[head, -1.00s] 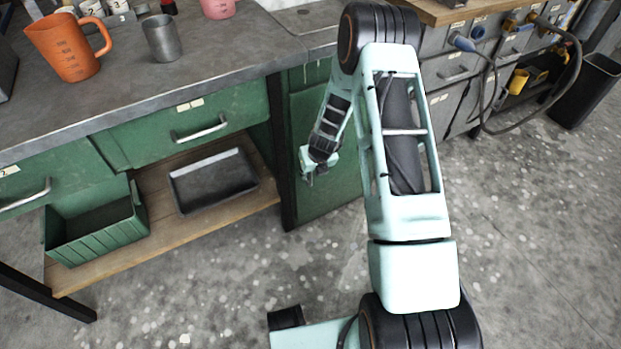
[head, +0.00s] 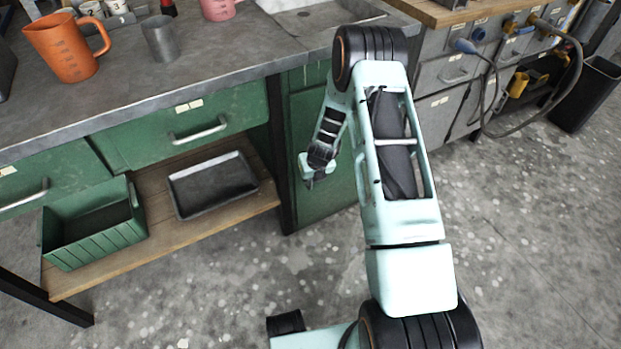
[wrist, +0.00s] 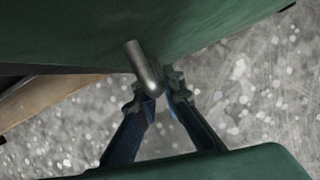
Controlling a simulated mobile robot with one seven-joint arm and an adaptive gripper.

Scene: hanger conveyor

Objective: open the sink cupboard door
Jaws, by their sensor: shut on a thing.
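The green sink cupboard door (head: 338,200) is below the sink end of the bench, partly hidden behind my arm in the head view. It also fills the top of the wrist view (wrist: 215,25). I cannot tell whether it stands slightly ajar. Its metal bar handle (wrist: 145,68) runs down from the door to between my fingertips in the wrist view. My gripper (wrist: 158,92) is shut on the handle's lower end. In the head view my gripper (head: 310,183) is small and close to the door front, and the handle is hidden there.
Left of the door is a black bench leg (head: 280,165), then a shelf with a dark tray (head: 212,185) and a green bin (head: 95,225). A grey cabinet with a hanging hose (head: 520,132) stands at the right. The speckled floor in front is clear.

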